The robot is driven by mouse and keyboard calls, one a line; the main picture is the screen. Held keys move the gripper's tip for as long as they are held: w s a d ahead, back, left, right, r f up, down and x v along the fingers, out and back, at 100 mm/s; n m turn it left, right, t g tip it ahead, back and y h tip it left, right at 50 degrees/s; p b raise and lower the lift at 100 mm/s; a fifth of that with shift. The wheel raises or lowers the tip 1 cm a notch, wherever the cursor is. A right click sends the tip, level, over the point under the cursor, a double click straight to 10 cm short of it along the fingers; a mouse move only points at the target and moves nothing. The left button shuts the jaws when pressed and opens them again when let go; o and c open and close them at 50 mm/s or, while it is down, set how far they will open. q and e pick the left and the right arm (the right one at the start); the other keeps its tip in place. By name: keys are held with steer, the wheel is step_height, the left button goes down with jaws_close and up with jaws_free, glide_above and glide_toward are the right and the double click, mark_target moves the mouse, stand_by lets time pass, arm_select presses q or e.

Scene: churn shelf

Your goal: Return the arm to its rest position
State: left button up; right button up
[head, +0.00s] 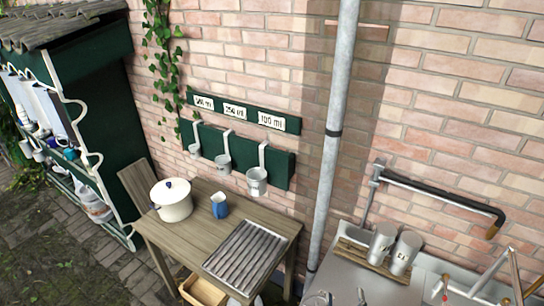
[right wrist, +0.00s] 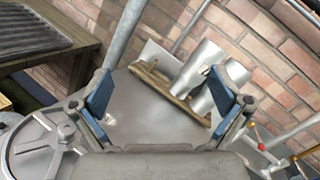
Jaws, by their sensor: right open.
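My right gripper (right wrist: 160,92) is open in the right wrist view. Its two blue-padded fingers stand wide apart, with nothing between the pads. It hangs over the grey metal worktop (right wrist: 150,115), and two metal cups show past its fingertips. In the head view, only small grey metal parts show at the bottom edge, and I cannot clearly tell the gripper's fingers there. My left gripper is in neither view.
Two metal cups (head: 391,250) stand on a wooden rack by the wall. A grey pipe (head: 335,120) rises left of them. A wooden table (head: 185,235) holds a white pot (head: 172,203), a blue jug (head: 219,206) and a ridged board (head: 245,252). Three measures hang above. Thin pipes (head: 512,270) stand right.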

steer(key=s+a+f+n+g+y, duration=0.2)
steer(key=s+a+n+g+y, duration=0.25)
steer(key=n, duration=0.65)
steer(key=s+a+f+n+g+y, duration=0.35)
steer(key=s+a+n, duration=0.2)
steer(key=n, duration=0.55)
steer(key=s+d+f+n+g+h, duration=0.2)
steer(key=s+d+n+g+h, duration=0.15)
steer(key=s+n, duration=0.35)
steer(key=s+d+f+n+g+h, duration=0.2)
steer(key=s+d+n+g, duration=0.2)
steer(key=s, duration=0.5)
step_height(320, 180, down, 32)
steer(key=s+b, duration=0.2)
steer(key=b, duration=0.4)
arm_select(q)
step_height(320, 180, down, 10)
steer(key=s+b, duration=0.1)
steer(key=b, duration=0.3)
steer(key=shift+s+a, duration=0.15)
arm_select(e)
steer(key=s+d+f+g, duration=0.2)
steer(key=s+d+f, duration=0.1)
steer(key=s+f, duration=1.4)
step_height(320, 180, down, 3)
steer(key=shift+s+f, duration=0.2)
steer(key=shift+s, duration=0.05)
